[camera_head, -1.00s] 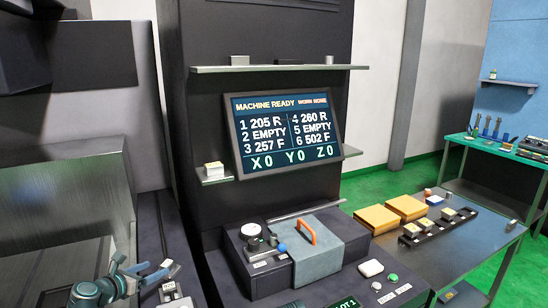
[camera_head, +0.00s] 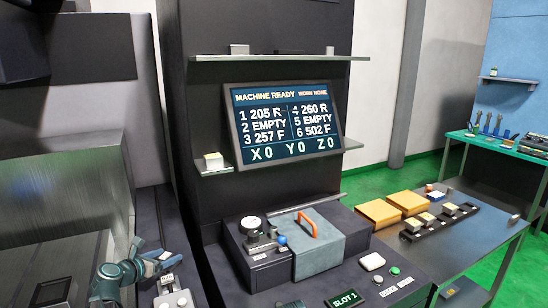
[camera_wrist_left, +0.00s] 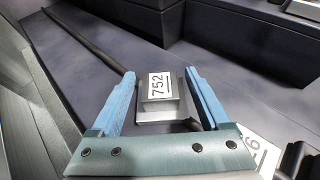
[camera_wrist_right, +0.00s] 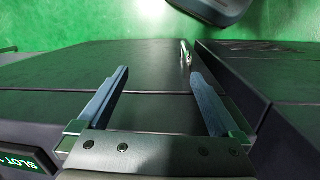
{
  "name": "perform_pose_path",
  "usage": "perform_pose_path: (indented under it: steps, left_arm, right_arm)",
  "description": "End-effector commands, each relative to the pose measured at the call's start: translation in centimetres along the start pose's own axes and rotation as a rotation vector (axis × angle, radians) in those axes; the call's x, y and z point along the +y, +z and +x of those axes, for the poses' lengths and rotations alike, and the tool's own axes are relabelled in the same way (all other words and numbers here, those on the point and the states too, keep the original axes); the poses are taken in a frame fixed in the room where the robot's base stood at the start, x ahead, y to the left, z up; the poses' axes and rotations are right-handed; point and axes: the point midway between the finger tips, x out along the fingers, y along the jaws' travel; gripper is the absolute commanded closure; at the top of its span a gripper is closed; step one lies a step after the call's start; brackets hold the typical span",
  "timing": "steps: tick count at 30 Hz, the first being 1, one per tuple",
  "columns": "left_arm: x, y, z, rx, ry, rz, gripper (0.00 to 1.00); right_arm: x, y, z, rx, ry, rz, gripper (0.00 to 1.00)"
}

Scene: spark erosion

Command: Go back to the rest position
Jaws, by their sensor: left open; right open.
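My left gripper (camera_head: 152,256) is at the lower left of the head view, its fingers pointing right. In the left wrist view it is open (camera_wrist_left: 160,76), with a small metal block (camera_wrist_left: 158,86) labelled 752 seen between its fingers. The block sits on a wider metal base on a dark surface. I cannot tell whether a finger touches it. My right gripper (camera_wrist_right: 160,76) shows only in the right wrist view. It is open and empty over a dark surface, with green floor beyond.
A machine screen (camera_head: 288,122) reads MACHINE READY. Orange boxes (camera_head: 378,212) and a dark rack (camera_head: 440,222) of small blocks are on the right table. A SLOT 1 sign (camera_head: 345,298) is at the front.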

Motion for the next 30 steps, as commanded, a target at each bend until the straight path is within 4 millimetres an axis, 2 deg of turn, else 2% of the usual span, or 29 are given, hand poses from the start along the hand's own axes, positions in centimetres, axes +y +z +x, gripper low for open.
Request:
perform_pose_path:
  steps: [1, 25, 27, 30]
  left_arm:
    - [0.0, 1.1, -0.7, 0.0, 0.001, -0.001, 0.2]
    - [0.0, 10.2, -4.5, 0.0, 0.001, 0.0, 0.2]
    - [-1.6, 9.3, -3.8, 0.0, -0.021, 0.009, 0.2]
    - [-3.5, 9.3, -3.3, 0.0, -0.048, 0.02, 0.2]
  right_arm:
    - [0.1, 0.1, -1.3, 0.0, 0.0, 0.0, 0.0]
    - [1.1, 0.6, -11.1, 0.0, 0.0, 0.0, 0.0]
    - [1.0, 0.6, -10.0, 0.0, 0.0, 0.0, 0.0]
    - [0.9, 0.6, -9.8, 0.0, 0.0, 0.0, 0.0]
